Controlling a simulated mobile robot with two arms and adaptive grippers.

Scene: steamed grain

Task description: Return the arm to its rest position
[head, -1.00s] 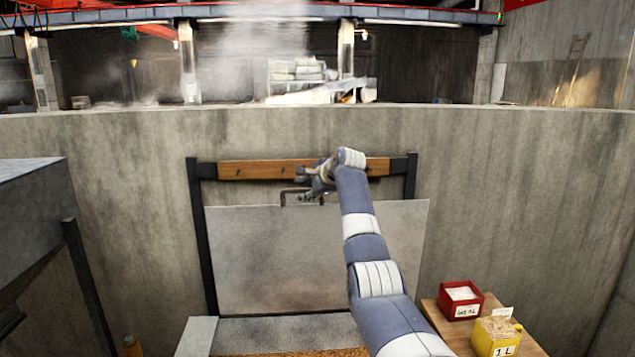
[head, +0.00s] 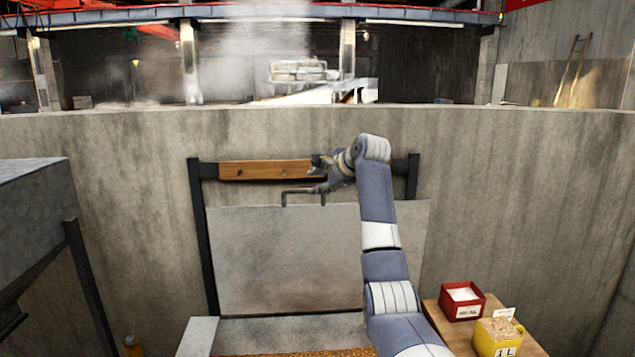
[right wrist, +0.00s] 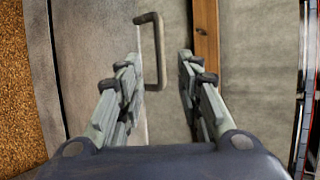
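My right arm reaches up the middle of the head view, and its gripper (head: 316,175) is near the dark handle (head: 303,192) on the top edge of the grey metal panel (head: 285,255). In the right wrist view the two fingers of the right gripper (right wrist: 158,62) are spread apart with nothing held. The handle (right wrist: 158,50) shows in the gap between the fingertips, beyond them; I cannot tell how far. My left gripper is not in view.
A wooden rail with pegs (head: 260,170) runs between dark posts behind the panel. A red box (head: 462,301) and a yellow measure of grain (head: 497,337) stand on a wooden table at lower right. Grain (right wrist: 14,80) lies below the panel. A grey hopper (head: 30,220) is at left.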

